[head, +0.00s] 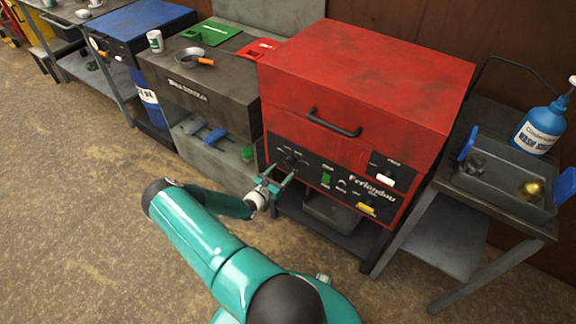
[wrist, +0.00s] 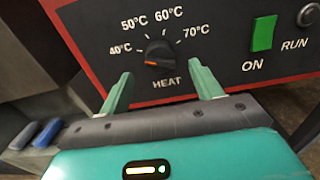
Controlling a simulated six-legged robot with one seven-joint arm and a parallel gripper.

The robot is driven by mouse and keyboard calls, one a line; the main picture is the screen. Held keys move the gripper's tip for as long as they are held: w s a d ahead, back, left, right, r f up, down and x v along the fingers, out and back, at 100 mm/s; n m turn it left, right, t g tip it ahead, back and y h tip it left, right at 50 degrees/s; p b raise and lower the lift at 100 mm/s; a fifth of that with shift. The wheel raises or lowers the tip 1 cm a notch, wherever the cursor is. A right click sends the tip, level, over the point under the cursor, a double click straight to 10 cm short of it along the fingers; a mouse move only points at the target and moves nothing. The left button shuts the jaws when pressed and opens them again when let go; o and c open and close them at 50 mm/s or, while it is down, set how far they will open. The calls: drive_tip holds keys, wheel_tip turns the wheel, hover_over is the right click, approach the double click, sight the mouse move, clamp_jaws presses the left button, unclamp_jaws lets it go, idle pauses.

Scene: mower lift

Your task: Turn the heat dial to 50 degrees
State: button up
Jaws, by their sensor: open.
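The heat dial (wrist: 159,51) is a small black knob on the dark front panel of the red machine. White marks around it read 40, 50, 60 and 70 °C, with HEAT below. An orange mark shows on the knob's lower-left side; I cannot tell which number it points to. In the head view the dial (head: 290,158) is at the panel's left end. My gripper (wrist: 163,76) is open and empty, its green fingers apart just below and in front of the dial. It also shows in the head view (head: 281,180).
A green ON switch (wrist: 264,33) and a RUN knob (wrist: 309,15) sit right of the dial. The red machine's lid (head: 368,75) is shut. A grey bench (head: 205,88) stands to its left. A cart with a tray (head: 505,190) stands to its right.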

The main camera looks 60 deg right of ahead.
sight(288, 164)
drive_tip(key=d, duration=0.5)
drive_tip(key=shift+s+d, duration=0.1)
drive_tip(key=shift+s, duration=0.3)
drive_tip(key=shift+c, duration=0.2)
drive_tip(key=c, duration=0.9)
